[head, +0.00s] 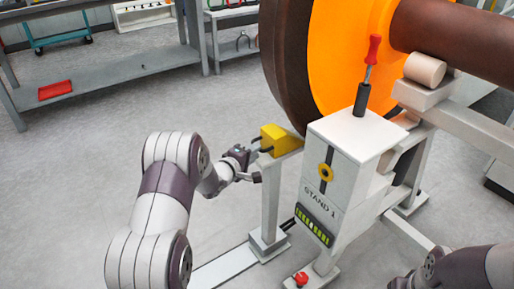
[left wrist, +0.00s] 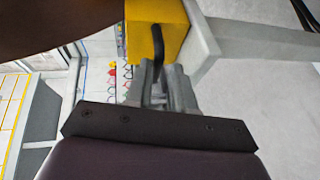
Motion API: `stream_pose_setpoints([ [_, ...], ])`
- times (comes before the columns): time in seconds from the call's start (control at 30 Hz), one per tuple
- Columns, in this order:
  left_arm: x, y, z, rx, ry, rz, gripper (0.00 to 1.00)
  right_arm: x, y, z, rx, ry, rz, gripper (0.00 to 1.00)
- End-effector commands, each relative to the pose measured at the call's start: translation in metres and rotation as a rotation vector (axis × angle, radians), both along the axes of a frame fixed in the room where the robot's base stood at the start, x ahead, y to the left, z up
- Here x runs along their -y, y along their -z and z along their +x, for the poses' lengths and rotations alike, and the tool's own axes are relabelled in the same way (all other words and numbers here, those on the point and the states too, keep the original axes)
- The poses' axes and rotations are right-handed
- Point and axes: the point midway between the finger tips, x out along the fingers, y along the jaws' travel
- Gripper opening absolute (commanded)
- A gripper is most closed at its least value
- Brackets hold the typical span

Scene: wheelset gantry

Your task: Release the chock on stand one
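The yellow chock (head: 280,139) sits on top of a light grey post against the underside of the big wheel. It has a dark handle. My left gripper (head: 257,166) is at the chock's near left side, by this handle. In the left wrist view the chock (left wrist: 150,38) is straight ahead, and its bent black handle (left wrist: 157,65) reaches down to my left fingers (left wrist: 165,78). Whether the fingers are closed on it does not show clearly. Stand one (head: 335,170) is the white housing labelled "STAND 1". My right arm shows at the bottom right, its fingers not clear.
The brown and orange wheel (head: 335,60) and its axle (head: 455,35) rise above the stand. A grey bench (head: 120,72) with a red tray stands back left; the floor between is clear.

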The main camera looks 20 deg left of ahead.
Motion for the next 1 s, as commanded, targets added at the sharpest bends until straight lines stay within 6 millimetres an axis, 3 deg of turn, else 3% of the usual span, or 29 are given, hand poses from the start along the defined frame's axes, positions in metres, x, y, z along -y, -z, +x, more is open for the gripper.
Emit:
stream_pose_setpoints([
  [0.03,-0.005,-0.01,-0.013,-0.003,-0.002,0.0,0.23,0.0,-0.012,0.0,0.0,0.0,0.0,0.43],
  [0.2,-0.017,-0.018,-0.057,-0.002,-0.004,-0.001,0.23,0.0,-0.027,0.0,0.0,0.0,0.0,0.43],
  [0.4,-0.025,-0.021,-0.089,-0.002,-0.003,-0.001,0.23,0.0,-0.035,0.0,0.0,0.0,0.0,0.43],
  [0.9,-0.026,-0.021,-0.094,0.0,-0.002,0.0,0.23,0.0,-0.034,0.0,0.0,0.0,0.0,0.43],
  [1.0,-0.027,-0.017,-0.094,-0.002,0.01,0.071,0.23,0.0,-0.034,0.0,0.0,0.0,0.0,0.43],
])
